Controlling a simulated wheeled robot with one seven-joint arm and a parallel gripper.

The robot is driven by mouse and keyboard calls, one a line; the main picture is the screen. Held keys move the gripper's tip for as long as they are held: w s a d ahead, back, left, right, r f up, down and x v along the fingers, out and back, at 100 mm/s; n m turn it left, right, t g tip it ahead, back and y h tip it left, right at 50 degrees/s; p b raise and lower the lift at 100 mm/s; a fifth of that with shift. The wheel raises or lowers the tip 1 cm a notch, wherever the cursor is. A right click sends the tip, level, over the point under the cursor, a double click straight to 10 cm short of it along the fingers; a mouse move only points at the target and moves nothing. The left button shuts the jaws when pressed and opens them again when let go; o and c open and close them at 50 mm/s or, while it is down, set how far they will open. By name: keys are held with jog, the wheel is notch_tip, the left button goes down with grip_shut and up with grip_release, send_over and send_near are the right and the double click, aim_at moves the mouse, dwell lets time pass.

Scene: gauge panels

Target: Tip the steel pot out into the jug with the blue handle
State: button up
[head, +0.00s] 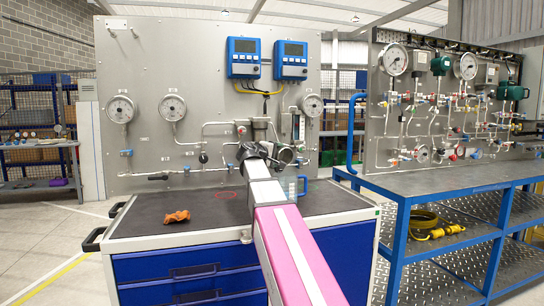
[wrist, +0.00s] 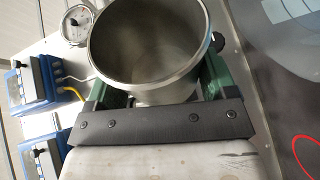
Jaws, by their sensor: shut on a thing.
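In the wrist view the pot's wide mouth shows a bare grey inside wall; I see no contents. In the head view the pot (head: 286,156) is held above the worktop in front of the panel and looks tilted, partly hidden by my arm. The clear jug with the blue handle (head: 304,186) stands on the worktop just below and right of the pot, its left side hidden behind my arm.
The dark worktop (head: 140,218) of the blue drawer cabinet holds an orange crumpled piece (head: 177,216) and a red ring mark (head: 226,195). The gauge panel (head: 150,70) rises close behind. A blue bench (head: 420,185) stands at right. The worktop's left part is mostly clear.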

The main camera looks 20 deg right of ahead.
jog(key=shift+w+a+f+n, duration=0.1)
jog(key=shift+w+n, duration=0.05)
jog(key=shift+n, duration=0.15)
jog(key=shift+w+f+n+g, duration=0.3)
jog(key=shift+f+n+g, duration=0.25)
jog(key=shift+n, duration=0.25)
jog(key=shift+r, duration=0.15)
jog(key=shift+w+r+n+g, duration=0.1)
jog(key=shift+w+n+g, duration=0.1)
jog(key=shift+n+g, duration=0.1)
jog(key=shift+w+a+n+g, duration=0.1)
jog(key=shift+n+g, duration=0.15)
jog(key=shift+n, duration=0.35)
